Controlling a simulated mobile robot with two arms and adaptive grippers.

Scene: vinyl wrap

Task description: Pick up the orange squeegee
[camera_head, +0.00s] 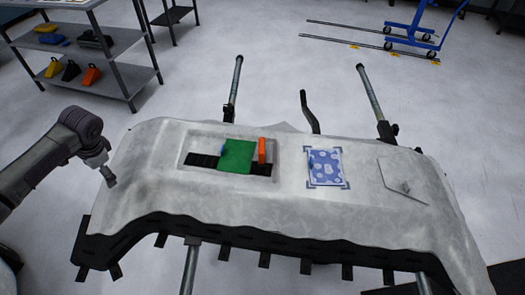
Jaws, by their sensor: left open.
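A small orange upright block-like piece, which looks like the orange squeegee (262,151), lies on the grey bumper-shaped part (330,220), at the right end of its dark slotted recess. A green sheet (238,156) lies just left of it over the recess. My left gripper (110,179) is at the left end of the part, well left of the orange piece and apart from it. It is small in view and open, with nothing seen in it. My right gripper is not in view.
A blue patterned sheet (326,168) lies right of the orange piece on the part. A shelf rack (130,77) at the upper left holds yellow, black and orange items. A blue trolley (412,38) stands at the back right. Stand poles (235,82) rise behind the part.

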